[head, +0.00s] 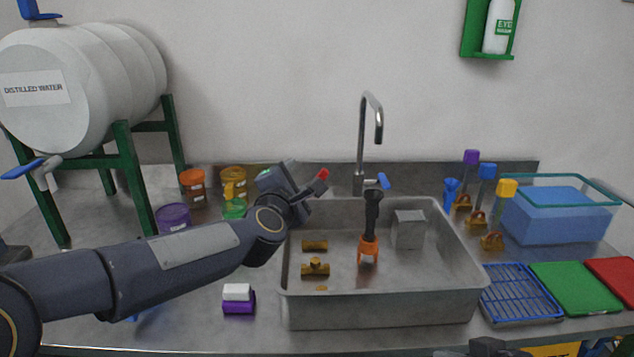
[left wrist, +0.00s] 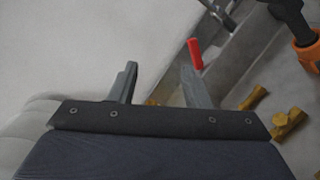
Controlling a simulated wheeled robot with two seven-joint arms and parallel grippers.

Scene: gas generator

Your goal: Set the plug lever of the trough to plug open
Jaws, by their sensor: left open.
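The metal trough (head: 385,304) stands in the middle of the counter. A small red-tipped lever (head: 323,174) shows at its back left corner, likely the plug lever; its base is hidden behind my gripper. My left gripper (head: 316,190) is at that corner, close to the red tip. In the left wrist view its two fingers are apart with nothing between them, and the red lever (left wrist: 194,53) shows just past the right finger's tip. I cannot tell whether they touch. A dark part at the bottom edge (head: 488,347) seems to be my right gripper; its fingers are not clear.
A black and orange tool (head: 370,225), brass fittings (head: 315,268) and a grey block (head: 408,229) are in the trough. The faucet (head: 361,140) rises behind it. Jars (head: 193,187) stand left, a blue rack (head: 520,293) right. A distilled water barrel (head: 85,85) stands at the far left.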

